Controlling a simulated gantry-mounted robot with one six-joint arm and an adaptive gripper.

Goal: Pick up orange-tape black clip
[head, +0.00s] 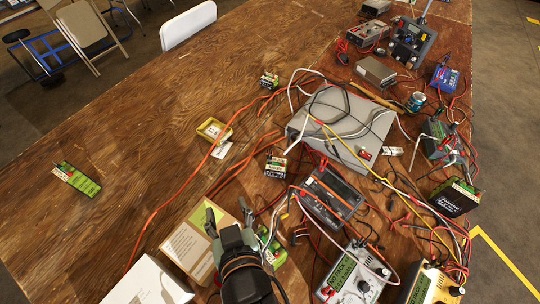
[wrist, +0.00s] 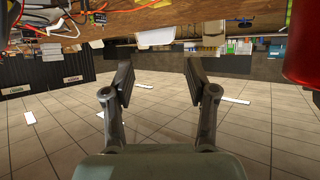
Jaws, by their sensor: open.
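My gripper (head: 229,214) is at the bottom centre in the head view, in front of a cardboard box with a green label (head: 191,244). In the wrist view, its two fingers stand wide apart, and the gripper (wrist: 160,80) is open with nothing between the fingers. I cannot pick out the orange-tape black clip for certain in either view. Many small black, red and orange leads and clips lie tangled on the table's right half, too small to tell apart. My gripper hides part of the table behind it.
The wooden table (head: 115,130) has a clear left side, except a green battery pack (head: 77,179). A white box (head: 148,284) stands at bottom left.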

